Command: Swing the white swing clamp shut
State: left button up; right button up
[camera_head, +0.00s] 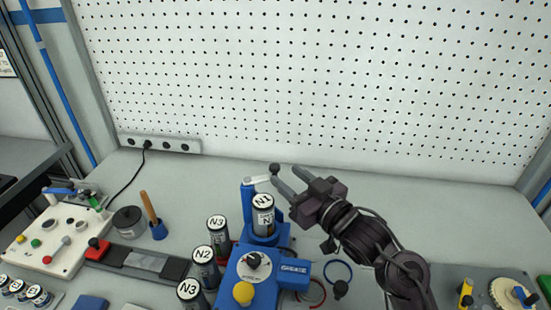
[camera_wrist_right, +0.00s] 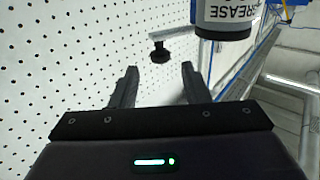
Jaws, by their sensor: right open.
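The white swing clamp (camera_head: 259,181) is a short white arm on top of a blue post (camera_head: 247,200), with a dark knob (camera_head: 275,169) at its far end. My right gripper (camera_head: 284,175) is open just right of the knob. In the right wrist view the knob (camera_wrist_right: 159,53) shows just ahead of and between the open fingertips (camera_wrist_right: 158,68). Contact cannot be told. My left gripper is in neither view.
Canisters marked N3 (camera_head: 218,228) and N2 (camera_head: 204,254) stand left of the blue fixture (camera_head: 262,275), which carries a yellow knob (camera_head: 243,293). A white control panel (camera_head: 55,235) lies far left. A pegboard (camera_head: 330,80) rises behind; the table at back right is clear.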

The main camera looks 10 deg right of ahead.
aim_at(278, 168)
jog(key=p+x, duration=0.1)
jog(key=x, duration=0.4)
jog(key=shift+w+r, duration=0.1)
jog(key=shift+w+a, duration=0.15)
jog(key=shift+w, duration=0.05)
jog(key=c, duration=0.4)
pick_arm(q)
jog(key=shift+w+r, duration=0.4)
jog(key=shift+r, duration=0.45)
pick_arm(e)
grip_shut()
